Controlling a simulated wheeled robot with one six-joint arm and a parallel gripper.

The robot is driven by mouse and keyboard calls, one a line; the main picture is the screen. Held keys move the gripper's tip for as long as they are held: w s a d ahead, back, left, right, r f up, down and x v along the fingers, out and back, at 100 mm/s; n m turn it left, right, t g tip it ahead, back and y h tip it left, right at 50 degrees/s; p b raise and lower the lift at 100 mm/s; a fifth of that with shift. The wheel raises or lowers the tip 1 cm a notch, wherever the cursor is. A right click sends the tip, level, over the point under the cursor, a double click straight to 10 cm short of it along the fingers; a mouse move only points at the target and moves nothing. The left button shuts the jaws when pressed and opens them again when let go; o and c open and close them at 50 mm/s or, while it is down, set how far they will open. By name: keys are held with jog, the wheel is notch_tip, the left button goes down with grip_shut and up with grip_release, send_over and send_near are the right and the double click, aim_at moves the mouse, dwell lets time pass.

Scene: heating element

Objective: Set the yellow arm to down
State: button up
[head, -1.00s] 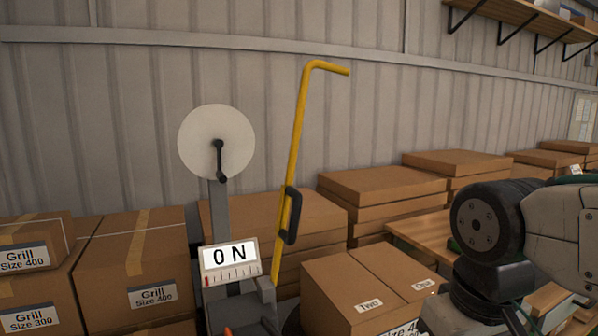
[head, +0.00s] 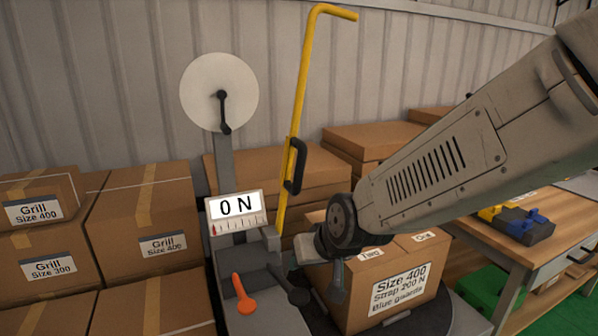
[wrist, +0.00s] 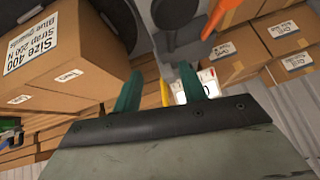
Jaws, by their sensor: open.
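The yellow arm (head: 299,110) stands nearly upright in the head view, with its top bent to the right. A black handle (head: 294,168) is fixed partway along it. Its foot meets the grey machine beside the display (head: 236,212), which reads 0 N. My gripper (wrist: 158,82) shows two green fingers spread apart with nothing between them in the wrist view. In the head view it is below and right of the handle, in front of the box on the machine, apart from the yellow arm.
An orange lever (head: 243,294) is on the machine's front, and a white disc with a black crank (head: 222,100) is above. A labelled box (head: 385,290) stands on the right. Boxes (head: 145,225) fill the left. A workbench (head: 510,235) stands at right.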

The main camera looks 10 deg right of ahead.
jog(key=w+a+r+m+t, duration=0.1)
jog(key=w+a+t, duration=0.1)
jog(key=w+t, duration=0.3)
jog(key=m+t+h, duration=0.2)
jog(key=t+h, duration=0.1)
jog(key=t, duration=0.3)
send_near(300, 173)
jog(key=w, duration=1.1)
jog(key=shift+w+d, duration=0.15)
grip_shut()
